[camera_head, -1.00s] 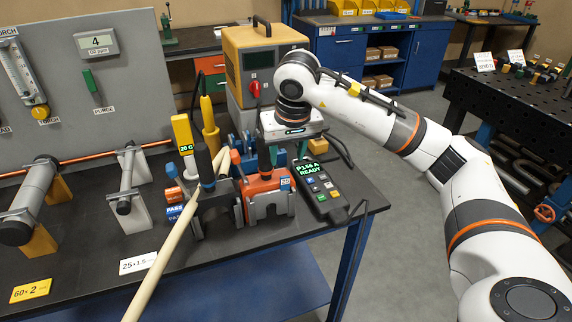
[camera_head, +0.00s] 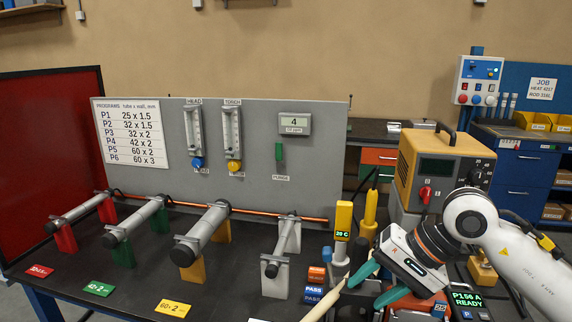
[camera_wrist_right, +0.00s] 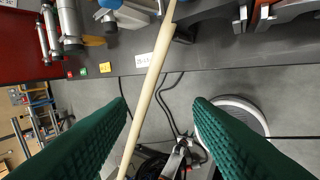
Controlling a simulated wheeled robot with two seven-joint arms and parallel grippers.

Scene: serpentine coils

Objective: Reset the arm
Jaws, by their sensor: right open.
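My right arm (camera_head: 510,265) comes in from the right, bent at the wrist, in the head view. My right gripper (camera_head: 376,285) has two teal fingers, apart, above the right part of the bench. In the wrist view, the right gripper (camera_wrist_right: 160,106) is open, with ribbed green fingers wide apart. A long beige rod (camera_wrist_right: 152,75) crosses the gap between them in that view. I cannot tell its distance, and nothing looks gripped. The rod's end (camera_head: 328,297) shows left of the gripper in the head view. My left gripper is not in view.
Tubes on stands (camera_head: 205,230) line the dark bench. A yellow 20 C gauge (camera_head: 343,222) and an orange clamp tool (camera_head: 425,306) crowd the gripper. A yellow power unit (camera_head: 430,170) stands behind. The grey panel (camera_head: 262,140) rises at the back.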

